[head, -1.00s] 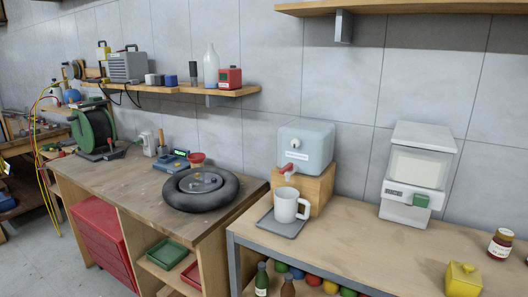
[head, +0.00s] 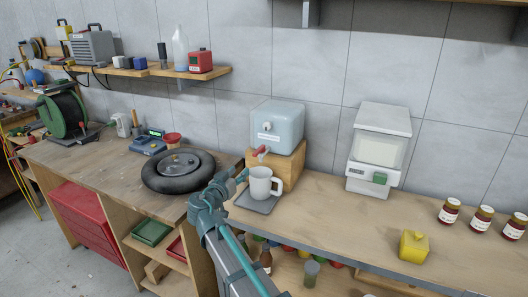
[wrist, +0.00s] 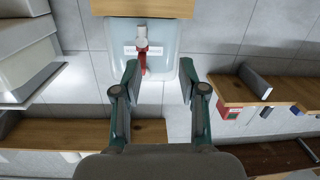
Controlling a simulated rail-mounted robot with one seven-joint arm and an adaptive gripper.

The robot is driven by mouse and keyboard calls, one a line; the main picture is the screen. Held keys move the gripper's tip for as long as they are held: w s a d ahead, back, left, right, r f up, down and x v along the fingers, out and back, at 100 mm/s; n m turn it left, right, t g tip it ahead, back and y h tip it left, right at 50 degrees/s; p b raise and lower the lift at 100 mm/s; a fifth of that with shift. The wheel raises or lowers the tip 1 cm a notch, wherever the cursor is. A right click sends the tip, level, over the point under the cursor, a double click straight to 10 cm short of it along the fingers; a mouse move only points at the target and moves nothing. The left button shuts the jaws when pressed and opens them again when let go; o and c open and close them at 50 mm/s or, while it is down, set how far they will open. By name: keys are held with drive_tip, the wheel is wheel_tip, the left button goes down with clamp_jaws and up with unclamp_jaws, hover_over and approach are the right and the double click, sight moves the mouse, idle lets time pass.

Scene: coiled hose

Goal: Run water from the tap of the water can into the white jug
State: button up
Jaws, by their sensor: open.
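The pale blue water can (head: 278,124) stands on a wooden block. Its tap with a red lever (head: 260,152) is on the front; the lever also shows in the wrist view (wrist: 143,66), where the scene appears upside down. No water is seen running. The white jug (head: 261,184) stands upright on a grey tray (head: 257,203) below the tap, its handle to the right. I do not make it out in the wrist view. My gripper (wrist: 158,76) is open and empty, its fingers apart with the can and red lever beyond them. In the head view it is just left of the jug.
A white appliance (head: 377,160) stands right of the can. A yellow pot (head: 413,246) and several jars (head: 482,217) are farther right. The bench between jug and appliance is clear.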

sight(254, 154)
drive_tip(key=shift+m+t+h, duration=0.3)
drive_tip(key=shift+m+h, duration=0.3)
drive_tip(key=shift+m, duration=0.2)
drive_tip(key=w+d+r+p, duration=0.1)
drive_tip(key=w+d, duration=0.1)
drive_tip(key=w, duration=0.1)
drive_tip(key=w+d+r+p, duration=0.1)
drive_tip(key=w+d, duration=0.1)
drive_tip(key=w+d+r+p, duration=0.1)
drive_tip(key=w+d+r, duration=0.1)
drive_tip(key=w, duration=0.1)
drive_tip(key=shift+w, duration=0.3)
drive_tip(key=shift+w+d+f+p, duration=0.1)
drive_tip(key=shift+w+d+p, duration=0.25)
drive_tip(key=shift+w, duration=0.3)
clamp_jaws()
